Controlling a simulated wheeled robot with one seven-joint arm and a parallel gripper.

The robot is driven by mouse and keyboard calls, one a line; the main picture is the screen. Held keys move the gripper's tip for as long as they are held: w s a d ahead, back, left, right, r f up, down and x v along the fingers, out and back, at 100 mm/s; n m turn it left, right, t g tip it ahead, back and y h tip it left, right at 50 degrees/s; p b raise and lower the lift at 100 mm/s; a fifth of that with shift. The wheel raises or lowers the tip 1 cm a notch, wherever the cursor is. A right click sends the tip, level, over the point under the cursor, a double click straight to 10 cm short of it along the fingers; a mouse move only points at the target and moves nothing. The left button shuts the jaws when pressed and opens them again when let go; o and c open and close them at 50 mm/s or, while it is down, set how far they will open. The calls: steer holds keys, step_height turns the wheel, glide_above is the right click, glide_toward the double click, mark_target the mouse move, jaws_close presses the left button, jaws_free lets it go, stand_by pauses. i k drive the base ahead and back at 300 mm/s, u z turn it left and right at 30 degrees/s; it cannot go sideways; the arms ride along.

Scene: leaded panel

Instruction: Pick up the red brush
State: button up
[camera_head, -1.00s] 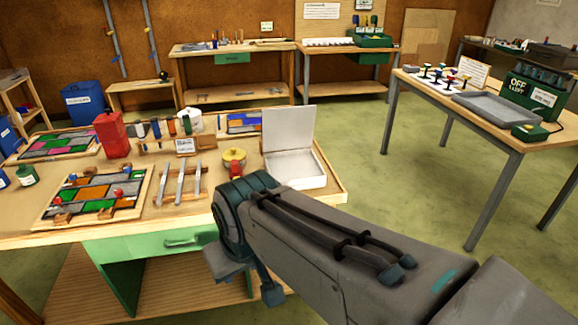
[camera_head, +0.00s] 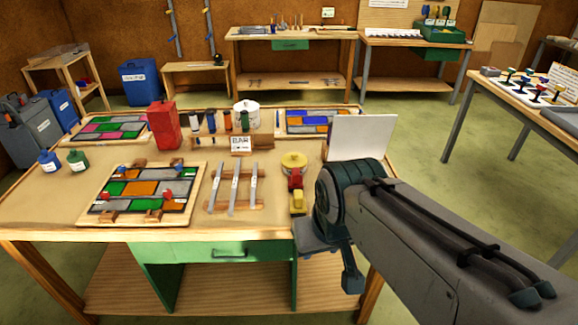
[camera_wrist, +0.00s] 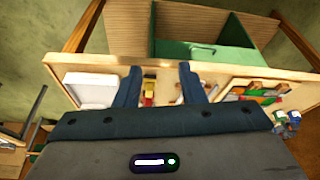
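A small red piece (camera_head: 295,180) stands on the bench just in front of the yellow-lidded tin (camera_head: 294,161), with a yellow piece (camera_head: 298,201) nearer the front edge. The red piece may be the red brush; its bristles cannot be made out. In the wrist view, small red and yellow pieces (camera_wrist: 149,90) show between the fingers, beyond them and apart from them. My gripper (camera_wrist: 160,72) is open and empty, its two dark fingers spread. In the head view, my wrist and gripper are at the bench's front right, right of the red piece.
A green drawer (camera_head: 215,251) is under the front edge.

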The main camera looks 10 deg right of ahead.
mark_target(295, 181)
steer(key=i, duration=1.1)
